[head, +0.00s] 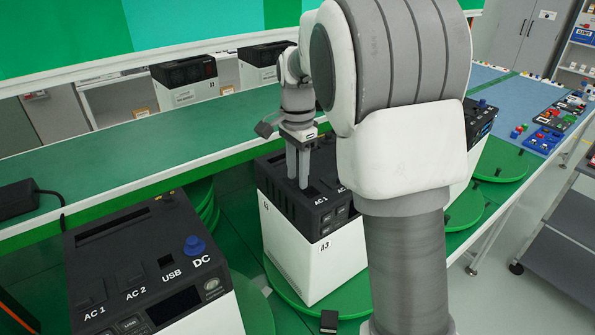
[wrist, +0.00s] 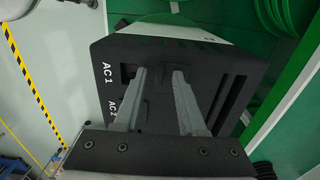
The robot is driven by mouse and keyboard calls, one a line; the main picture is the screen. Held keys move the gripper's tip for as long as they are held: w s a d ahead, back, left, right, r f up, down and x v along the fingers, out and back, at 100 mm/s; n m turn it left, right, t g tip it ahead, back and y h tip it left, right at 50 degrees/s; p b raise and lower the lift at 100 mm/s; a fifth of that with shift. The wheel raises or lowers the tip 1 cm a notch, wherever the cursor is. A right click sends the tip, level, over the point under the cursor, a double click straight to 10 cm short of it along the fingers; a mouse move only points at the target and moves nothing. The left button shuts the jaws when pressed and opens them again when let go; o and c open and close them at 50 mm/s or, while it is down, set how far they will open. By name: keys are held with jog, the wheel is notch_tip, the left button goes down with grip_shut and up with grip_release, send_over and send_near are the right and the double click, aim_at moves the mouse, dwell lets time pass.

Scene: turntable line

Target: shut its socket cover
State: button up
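A white power unit with a black top, marked A3 (head: 315,262), stands on a green turntable (head: 345,308). Its black top shows AC 1 lettering and also fills much of the wrist view (wrist: 225,60). My gripper (head: 298,182) points down over this top. In the wrist view its two fingers (wrist: 160,74) are apart with nothing visible between them. The left fingertip is beside a dark square socket (wrist: 127,72) by the AC1 label; I cannot tell whether it touches. No socket cover shows clearly, and my arm hides the right part of the unit.
Another unit with AC 1, AC 2, USB and a blue DC knob (head: 194,245) stands at front left. A green shelf (head: 130,135) runs behind, with a black adapter (head: 18,196) on it. More units stand at the back and right. A small black block (head: 329,321) is at the front.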

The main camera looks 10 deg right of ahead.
jog(key=shift+c, duration=0.2)
grip_shut()
dwell(1.2)
